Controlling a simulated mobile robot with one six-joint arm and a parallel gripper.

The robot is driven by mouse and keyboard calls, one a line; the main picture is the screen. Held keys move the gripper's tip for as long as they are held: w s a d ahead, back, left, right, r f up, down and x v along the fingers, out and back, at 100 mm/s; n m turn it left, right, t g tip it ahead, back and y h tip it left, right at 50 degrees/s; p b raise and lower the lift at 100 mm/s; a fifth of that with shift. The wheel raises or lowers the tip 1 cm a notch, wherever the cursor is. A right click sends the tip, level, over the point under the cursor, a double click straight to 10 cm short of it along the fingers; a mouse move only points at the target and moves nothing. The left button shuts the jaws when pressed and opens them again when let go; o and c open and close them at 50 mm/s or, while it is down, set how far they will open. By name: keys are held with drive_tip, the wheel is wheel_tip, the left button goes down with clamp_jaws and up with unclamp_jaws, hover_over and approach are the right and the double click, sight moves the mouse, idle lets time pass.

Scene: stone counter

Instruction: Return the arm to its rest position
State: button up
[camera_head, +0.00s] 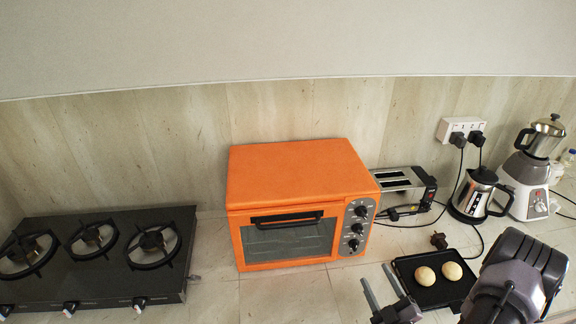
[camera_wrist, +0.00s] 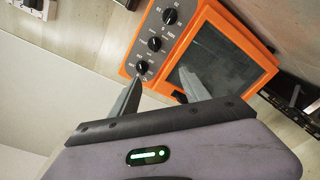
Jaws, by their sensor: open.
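My gripper (camera_head: 383,285) is open and empty at the lower right of the head view, with its two fingers apart. It is above the counter, in front of the orange oven's right side and left of the black tray. In the wrist view my gripper (camera_wrist: 160,92) points toward the orange oven (camera_wrist: 222,62), whose knobs and door glass show beyond the fingers. My arm reaches in from the lower right of the head view.
The orange oven (camera_head: 295,195) is shut. A black tray (camera_head: 408,265) holds two round buns (camera_head: 438,274). Behind stand a toaster (camera_head: 400,185), a kettle (camera_head: 474,195) and a blender (camera_head: 527,180). A gas stove (camera_head: 100,265) is at left. Counter in front of the oven (camera_head: 285,298) is clear.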

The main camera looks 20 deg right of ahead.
drive_tip(key=w+a+r+n+g+y+b, duration=0.25)
drive_tip(key=a+r+n+y, duration=0.25)
drive_tip(key=a+n+y, duration=0.5)
drive_tip(key=w+a+r+n+g+y+b, duration=0.2)
drive_tip(key=a+r+n+g+y+b, duration=0.3)
drive_tip(key=a+n, duration=0.75)
drive_tip(key=s+a+f+n+g+b, duration=0.25)
drive_tip(key=s+a+n+g, duration=0.65)
drive_tip(key=n, duration=0.8)
drive_tip(key=s+n+t+h+b, duration=0.1)
drive_tip(key=n+h+b, duration=0.1)
drive_tip(key=n, duration=0.5)
drive_tip(key=s+d+n+t+h+b, duration=0.1)
drive_tip(key=s+n+t+h+b, duration=0.1)
drive_tip(key=n+h, duration=0.2)
drive_tip(key=s+r+n+t+h+b, duration=0.1)
drive_tip(key=n+h+b, duration=0.2)
drive_tip(key=n, duration=0.7)
drive_tip(key=shift+s+d+r+n+h, duration=0.15)
drive_tip(key=shift+d+n+h, duration=0.1)
drive_tip(key=shift+d+h, duration=0.25)
